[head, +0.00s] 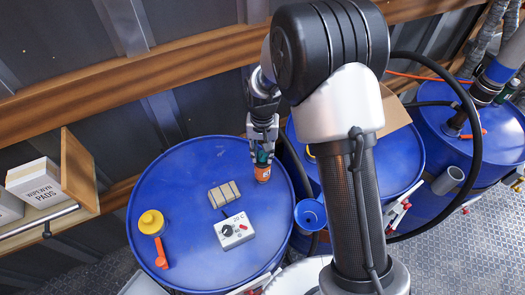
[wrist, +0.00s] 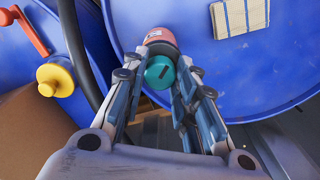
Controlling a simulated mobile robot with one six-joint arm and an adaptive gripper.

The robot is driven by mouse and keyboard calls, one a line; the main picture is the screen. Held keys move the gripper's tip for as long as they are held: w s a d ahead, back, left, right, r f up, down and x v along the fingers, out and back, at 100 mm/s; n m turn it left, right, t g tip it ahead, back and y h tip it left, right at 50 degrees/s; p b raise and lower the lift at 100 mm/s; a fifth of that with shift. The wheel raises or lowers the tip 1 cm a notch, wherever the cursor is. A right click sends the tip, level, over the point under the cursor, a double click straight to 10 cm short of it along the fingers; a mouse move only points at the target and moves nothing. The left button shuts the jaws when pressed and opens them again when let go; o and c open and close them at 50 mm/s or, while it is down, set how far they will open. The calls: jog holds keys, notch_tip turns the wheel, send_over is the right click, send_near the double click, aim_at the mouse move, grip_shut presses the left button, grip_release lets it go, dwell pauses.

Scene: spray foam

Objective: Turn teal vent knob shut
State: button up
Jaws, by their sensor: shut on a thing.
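The teal vent knob (wrist: 160,73) is round with a dark slot across its face. It sits at the near end of an orange-red body (wrist: 161,38) with a white mark. In the head view this orange body (head: 263,174) stands upright near the back right rim of the front blue drum (head: 190,180). My gripper (head: 263,146) is over it from above. In the wrist view my gripper (wrist: 158,76) has a finger on each side of the teal knob and is shut on it. The knob is mostly hidden by the fingers in the head view.
On the same drum are a tan ribbed block (head: 224,194), a grey box with a dial (head: 235,231) and a yellow cap with an orange lever (head: 151,222). A blue funnel (head: 310,214) and black hose (head: 470,150) are to the right. A wooden beam (head: 150,75) runs behind.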

aim_at(262, 154)
jog(key=shift+m, duration=0.4)
jog(key=o, duration=1)
jog(key=shift+o, duration=0.2)
notch_tip(262, 154, up, 12)
dwell(0.5)
